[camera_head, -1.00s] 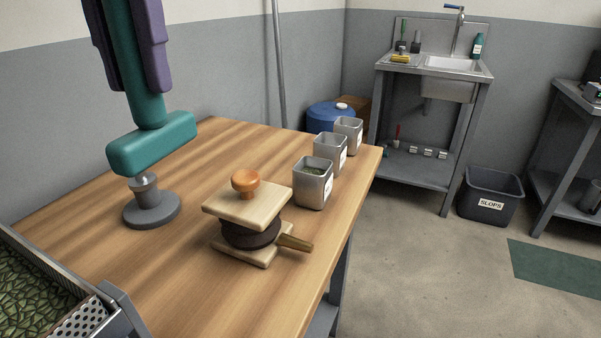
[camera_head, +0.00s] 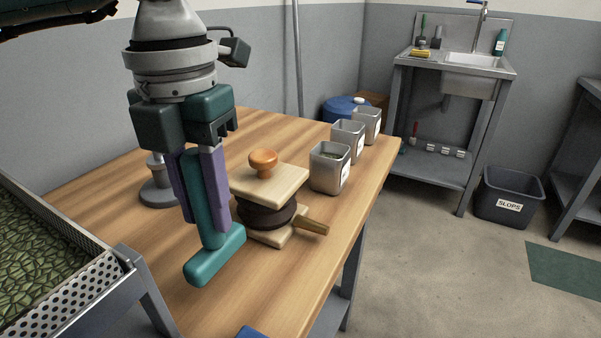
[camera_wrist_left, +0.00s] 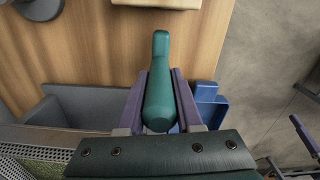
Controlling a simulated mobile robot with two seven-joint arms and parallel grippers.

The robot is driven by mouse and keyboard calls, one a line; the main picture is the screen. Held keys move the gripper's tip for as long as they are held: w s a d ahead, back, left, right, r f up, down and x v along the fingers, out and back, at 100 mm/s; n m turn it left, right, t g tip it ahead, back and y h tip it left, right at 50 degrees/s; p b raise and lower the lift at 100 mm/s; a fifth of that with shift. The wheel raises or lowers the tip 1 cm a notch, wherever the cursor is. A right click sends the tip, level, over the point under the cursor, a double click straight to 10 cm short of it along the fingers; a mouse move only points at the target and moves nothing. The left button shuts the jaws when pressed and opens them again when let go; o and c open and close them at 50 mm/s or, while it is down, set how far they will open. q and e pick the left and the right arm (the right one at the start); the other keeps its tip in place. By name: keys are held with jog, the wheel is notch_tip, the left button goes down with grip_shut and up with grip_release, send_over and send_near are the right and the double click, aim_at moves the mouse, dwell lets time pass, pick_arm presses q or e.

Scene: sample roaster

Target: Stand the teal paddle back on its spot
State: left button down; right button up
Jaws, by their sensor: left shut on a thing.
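The teal paddle (camera_head: 214,262) hangs upright in my left gripper (camera_head: 203,218), its wide block end down. The purple fingers are shut on its handle. The block is low over the wooden table, left of and in front of the layered wooden press; I cannot tell whether it touches the table. In the left wrist view the paddle (camera_wrist_left: 160,88) lies between the two fingers. No marked spot for it is clear. A purple piece at the right edge of the left wrist view looks like part of my right gripper (camera_wrist_left: 303,133); its jaws are not readable.
The wooden press with an orange knob (camera_head: 263,162) stands close right of the paddle. A grey round-based piece (camera_head: 158,192) is behind my left gripper. Several metal tins (camera_head: 330,168) line the right edge. A perforated tray (camera_head: 85,300) is front left; something blue (camera_head: 250,333) is in front.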

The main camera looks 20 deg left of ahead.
aim_at(209, 227)
pick_arm(q)
jog(key=shift+f, duration=1.5)
jog(key=shift+f+b, duration=0.25)
jog(key=shift+b, duration=0.05)
jog(key=c, duration=0.6)
grip_release()
jog(key=shift+r, duration=0.1)
notch_tip(209, 227, up, 12)
jog(key=shift+r+p, duration=0.2)
jog(key=shift+p, duration=0.55)
